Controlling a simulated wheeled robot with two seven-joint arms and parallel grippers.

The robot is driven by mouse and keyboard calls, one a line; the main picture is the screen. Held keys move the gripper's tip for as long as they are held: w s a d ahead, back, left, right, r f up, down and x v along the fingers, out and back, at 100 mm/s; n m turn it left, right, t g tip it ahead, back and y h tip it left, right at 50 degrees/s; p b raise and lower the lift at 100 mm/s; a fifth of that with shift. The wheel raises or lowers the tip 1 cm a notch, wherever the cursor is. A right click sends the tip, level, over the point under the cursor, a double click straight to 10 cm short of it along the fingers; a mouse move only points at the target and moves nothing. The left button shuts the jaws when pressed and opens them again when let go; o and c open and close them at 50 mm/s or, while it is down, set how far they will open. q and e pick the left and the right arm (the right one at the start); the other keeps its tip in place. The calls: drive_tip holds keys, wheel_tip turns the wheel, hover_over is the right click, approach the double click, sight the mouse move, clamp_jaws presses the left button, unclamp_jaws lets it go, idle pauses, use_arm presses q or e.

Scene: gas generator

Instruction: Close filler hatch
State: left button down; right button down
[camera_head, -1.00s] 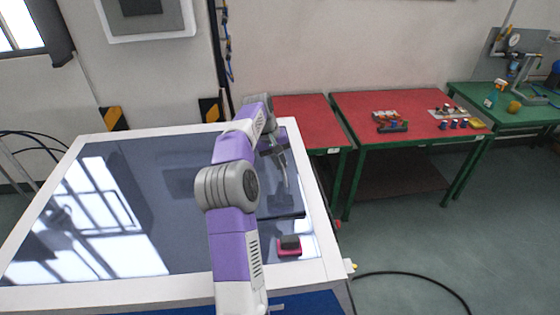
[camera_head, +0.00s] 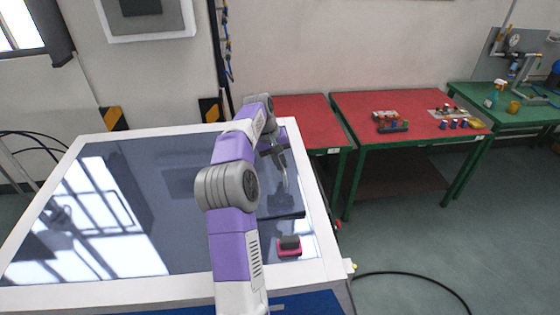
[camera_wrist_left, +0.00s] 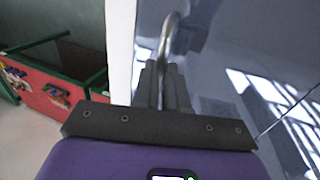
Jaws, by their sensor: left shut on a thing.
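My left gripper (camera_head: 273,150) is over the right part of the generator's dark glossy top (camera_head: 180,190). In the left wrist view its two fingers (camera_wrist_left: 164,72) are close together on a curved metal handle (camera_wrist_left: 169,36). The handle (camera_head: 285,175) also shows in the head view, slanting down and right from the fingers. I cannot clearly make out the hatch outline or how far it stands open. A dark strip (camera_head: 286,216) lies below the handle, partly behind my arm. My right gripper is not in view.
A pink and black block (camera_head: 289,246) sits near the top's right front corner. A white rim (camera_head: 318,215) frames the top. Red-topped tables (camera_head: 375,105) and a green table (camera_head: 520,112) with small items stand at the right. A black cable (camera_head: 425,282) lies on the floor.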

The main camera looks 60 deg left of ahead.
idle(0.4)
use_arm(q)
drive_tip(key=shift+w+d+f+g+p, duration=0.1)
drive_tip(key=shift+w+f+g+p, duration=0.05)
drive_tip(key=shift+f+g+p, duration=0.15)
drive_tip(key=shift+w+d+f+g+p, duration=0.1)
drive_tip(key=shift+w+f+p, duration=0.1)
drive_tip(key=shift+f, duration=0.45)
drive_tip(key=shift+s+f+y, duration=0.1)
drive_tip(key=shift+f+y, duration=0.15)
drive_tip(key=shift+y, duration=0.05)
drive_tip(key=c, duration=1.4)
unclamp_jaws()
drive_tip(key=shift+f, duration=0.1)
drive_tip(key=shift+o, duration=1.2)
drive_tip(key=p+v, duration=0.1)
drive_tip(key=v, duration=0.6)
drive_tip(key=shift+r, duration=0.4)
